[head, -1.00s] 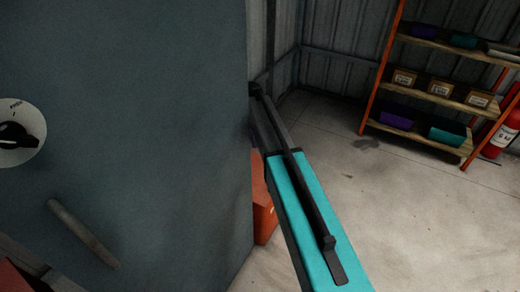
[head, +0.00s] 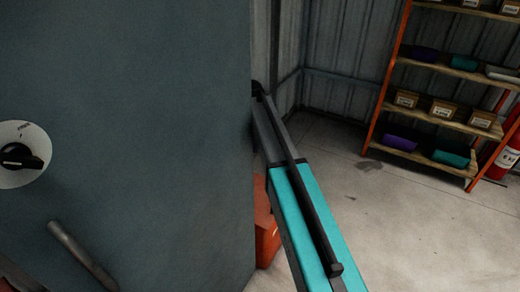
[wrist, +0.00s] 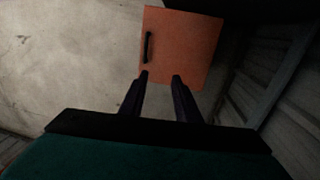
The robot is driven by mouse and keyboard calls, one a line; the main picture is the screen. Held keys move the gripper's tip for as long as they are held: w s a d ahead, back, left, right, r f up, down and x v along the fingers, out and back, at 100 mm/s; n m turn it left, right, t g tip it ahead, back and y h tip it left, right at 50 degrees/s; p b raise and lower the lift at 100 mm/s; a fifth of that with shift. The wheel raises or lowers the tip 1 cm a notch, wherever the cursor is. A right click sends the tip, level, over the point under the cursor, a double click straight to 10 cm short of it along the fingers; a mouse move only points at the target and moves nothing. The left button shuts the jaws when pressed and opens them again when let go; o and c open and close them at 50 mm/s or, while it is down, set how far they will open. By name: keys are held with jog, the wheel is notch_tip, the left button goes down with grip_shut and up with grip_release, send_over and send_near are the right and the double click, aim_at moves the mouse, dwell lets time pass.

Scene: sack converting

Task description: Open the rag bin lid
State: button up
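The rag bin is most likely the orange box (head: 266,235) in the head view, mostly hidden behind a grey cabinet and my teal arm. In the wrist view an orange panel (wrist: 185,48) with a black bar handle (wrist: 149,47) near its left edge faces me; it looks like the bin's lid, and it looks shut. My gripper (wrist: 160,78) has its two dark fingers spread apart with nothing between them. I cannot tell the distance to the panel. The fingers are not discernible in the head view.
A large grey cabinet (head: 140,120) with a dial (head: 22,155) and a bar handle (head: 82,255) fills the left. An orange-framed shelf (head: 435,105) with boxes and bins and a red extinguisher (head: 506,155) stand at right. The concrete floor (head: 410,220) between is open.

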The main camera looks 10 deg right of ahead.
jog(key=shift+f, duration=0.15)
jog(key=s+d+f+n+g+y+p, duration=0.1)
jog(key=s+f+n, duration=0.1)
jog(key=s+f, duration=0.9)
jog(key=s+f+n+g, duration=0.1)
jog(key=s+f+n, duration=0.1)
jog(key=s+f, duration=0.95)
jog(key=s+f+n, duration=0.1)
jog(key=s+f, duration=0.3)
jog(key=s, duration=0.5)
jog(key=s+a+f+n+g+p, duration=0.1)
jog(key=s+f, duration=0.4)
jog(key=s, duration=0.5)
jog(key=s+f+n+g+p, duration=0.1)
jog(key=s+f, duration=0.4)
jog(key=s, duration=0.5)
jog(key=shift+a+n, duration=0.35)
jog(key=shift+n, duration=0.35)
jog(key=shift+s+f, duration=0.1)
jog(key=shift+c, duration=0.2)
grip_shut()
